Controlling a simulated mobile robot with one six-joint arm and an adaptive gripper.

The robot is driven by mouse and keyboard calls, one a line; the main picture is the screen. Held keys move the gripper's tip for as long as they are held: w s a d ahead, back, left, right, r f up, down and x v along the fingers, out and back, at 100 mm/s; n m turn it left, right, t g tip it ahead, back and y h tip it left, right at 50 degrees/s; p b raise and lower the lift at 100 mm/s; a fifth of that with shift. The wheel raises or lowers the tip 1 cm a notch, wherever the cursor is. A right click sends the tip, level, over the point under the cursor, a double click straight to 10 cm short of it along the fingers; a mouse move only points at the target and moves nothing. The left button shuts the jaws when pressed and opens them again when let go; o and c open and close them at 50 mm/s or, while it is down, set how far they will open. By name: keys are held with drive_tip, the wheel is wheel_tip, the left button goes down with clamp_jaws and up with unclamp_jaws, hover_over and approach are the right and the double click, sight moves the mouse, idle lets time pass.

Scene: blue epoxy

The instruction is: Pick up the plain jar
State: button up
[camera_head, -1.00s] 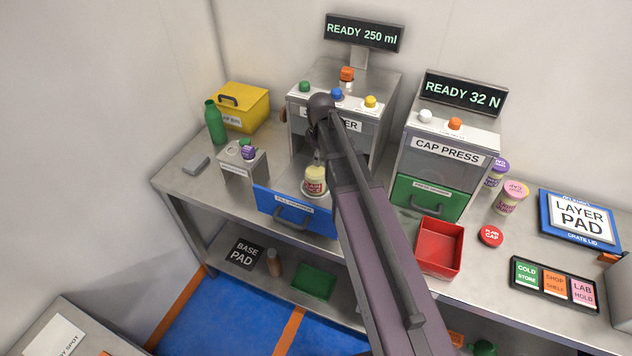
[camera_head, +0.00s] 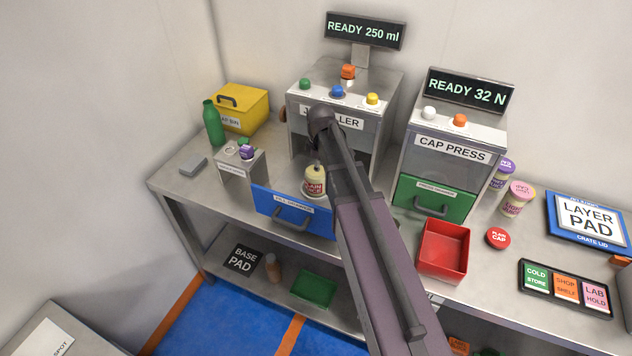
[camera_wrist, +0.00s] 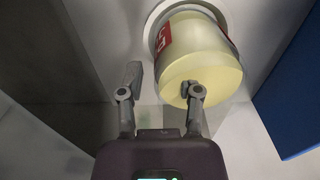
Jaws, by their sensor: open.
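The plain jar (camera_head: 314,186) is pale cream with a red label and stands upright in the pulled-out blue fill drawer (camera_head: 262,201) below the filler. In the wrist view the jar (camera_wrist: 205,62) is at the upper right, its base end in a pale round seat (camera_wrist: 152,22). My gripper (camera_wrist: 160,84) is open and empty. Its right finger overlaps the jar's near end in that view; its left finger is clear, left of the jar. I cannot tell whether the right finger touches. In the head view my gripper is mostly hidden behind my arm, just above the jar.
The cap press (camera_head: 452,150) with its green drawer (camera_head: 434,199) stands right of the filler. A red tray (camera_head: 443,250) and red cap (camera_head: 498,238) lie in front. Left are a grey dispenser (camera_head: 240,178), green bottle (camera_head: 213,123) and yellow bin (camera_head: 241,107). The drawer wall (camera_wrist: 290,90) is near the jar.

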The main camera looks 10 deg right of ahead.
clamp_jaws()
drive_tip(key=shift+r, duration=0.15)
idle(0.5)
wheel_tip(320, 180, up, 2)
drive_tip(key=shift+r+p, duration=0.1)
drive_tip(key=shift+p, duration=1.1)
drive_tip(key=shift+r+p, duration=0.75)
drive_tip(key=shift+p, duration=0.05)
drive_tip(key=s+d+r+p, duration=0.1)
drive_tip(key=s+d, duration=0.9)
drive_tip(key=s, duration=0.2)
drive_tip(key=shift+s, duration=0.15)
drive_tip(key=shift+d, duration=0.1)
